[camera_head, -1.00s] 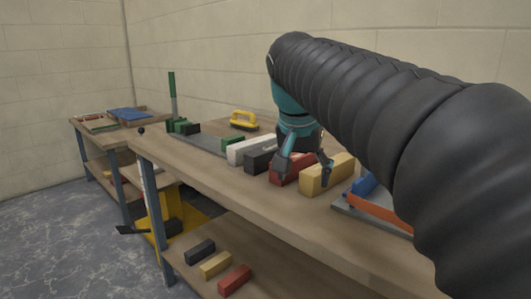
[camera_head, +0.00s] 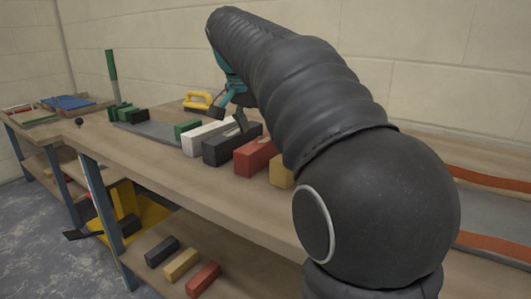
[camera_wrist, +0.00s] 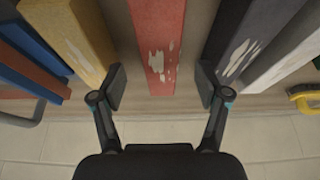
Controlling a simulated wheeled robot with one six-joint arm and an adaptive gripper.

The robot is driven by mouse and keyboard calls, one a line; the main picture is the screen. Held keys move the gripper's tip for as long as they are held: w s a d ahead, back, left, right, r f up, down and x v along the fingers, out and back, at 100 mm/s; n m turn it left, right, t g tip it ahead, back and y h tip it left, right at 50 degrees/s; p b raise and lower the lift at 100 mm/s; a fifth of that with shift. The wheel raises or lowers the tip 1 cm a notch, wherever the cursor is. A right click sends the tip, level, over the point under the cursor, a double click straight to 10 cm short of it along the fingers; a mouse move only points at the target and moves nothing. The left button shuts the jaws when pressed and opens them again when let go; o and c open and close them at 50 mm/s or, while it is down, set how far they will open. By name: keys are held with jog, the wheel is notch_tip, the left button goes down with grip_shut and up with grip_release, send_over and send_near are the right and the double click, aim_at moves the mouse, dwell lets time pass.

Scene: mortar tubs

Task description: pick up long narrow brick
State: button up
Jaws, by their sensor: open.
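A row of long bricks lies on the workbench: white (camera_head: 207,138), dark grey (camera_head: 231,145), red (camera_head: 256,157) and yellow (camera_head: 281,173). They look similar in shape, so I cannot tell which one the task names. In the wrist view the red brick (camera_wrist: 158,45) runs between my open fingers, with the yellow brick (camera_wrist: 72,35) on the left and the dark grey brick (camera_wrist: 238,40) on the right. My gripper (camera_wrist: 161,84) is empty. In the head view my arm hides much of it; one finger shows over the dark brick.
Black, yellow and red bricks (camera_head: 182,264) lie on the lower shelf. A yellow-handled float (camera_head: 198,101) and green-ended tools (camera_head: 123,113) stand farther left on the bench. Blue and orange items (camera_wrist: 30,60) lie beyond the yellow brick. The front strip of bench is clear.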

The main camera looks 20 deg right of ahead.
aim_at(264, 139)
jog(key=shift+d+b+x, duration=0.15)
jog(key=shift+b+x, duration=0.05)
jog(key=shift+x, duration=1.3)
jog(key=shift+d+b+x, duration=0.15)
jog(key=shift+x, duration=1.4)
jog(key=shift+w+r, duration=0.15)
jog(key=shift+r, duration=0.05)
grip_shut()
